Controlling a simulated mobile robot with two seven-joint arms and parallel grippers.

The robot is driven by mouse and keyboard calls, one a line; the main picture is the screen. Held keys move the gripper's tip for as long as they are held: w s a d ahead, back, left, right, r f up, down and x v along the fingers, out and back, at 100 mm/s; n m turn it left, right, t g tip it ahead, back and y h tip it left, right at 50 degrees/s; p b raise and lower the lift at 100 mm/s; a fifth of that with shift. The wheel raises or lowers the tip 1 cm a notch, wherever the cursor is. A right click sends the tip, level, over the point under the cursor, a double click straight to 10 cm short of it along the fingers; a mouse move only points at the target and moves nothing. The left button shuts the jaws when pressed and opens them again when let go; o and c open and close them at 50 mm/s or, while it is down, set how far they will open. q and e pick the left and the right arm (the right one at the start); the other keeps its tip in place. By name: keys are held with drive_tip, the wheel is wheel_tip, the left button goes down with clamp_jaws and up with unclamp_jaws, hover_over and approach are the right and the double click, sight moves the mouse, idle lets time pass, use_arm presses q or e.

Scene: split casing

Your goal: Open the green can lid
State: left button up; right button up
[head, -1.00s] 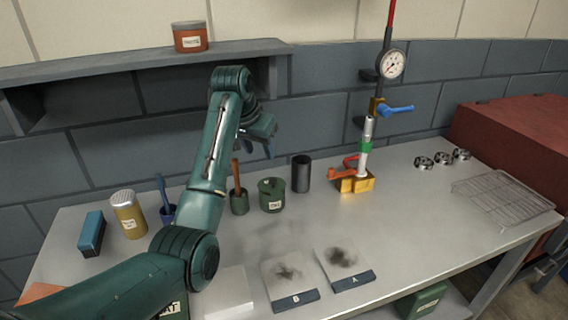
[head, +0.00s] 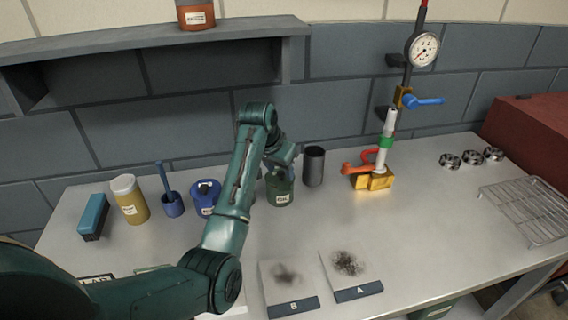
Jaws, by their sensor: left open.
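The green can (head: 280,192) stands upright on the grey workbench, with a pale label on its front. My left gripper (head: 283,170) is open, pointing down at the top of the green can. It covers most of the lid, so I cannot tell whether the fingers touch it or whether the lid is on. My right gripper is not in view.
A blue can (head: 206,200) stands left of my forearm, and a dark cylinder (head: 314,167) stands close right of the green can. Tiles B (head: 293,306) and A (head: 358,293) lie in front.

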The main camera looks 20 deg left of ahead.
use_arm(q)
drive_tip(key=shift+s, duration=0.1)
drive_tip(key=shift+c, duration=0.4)
clamp_jaws()
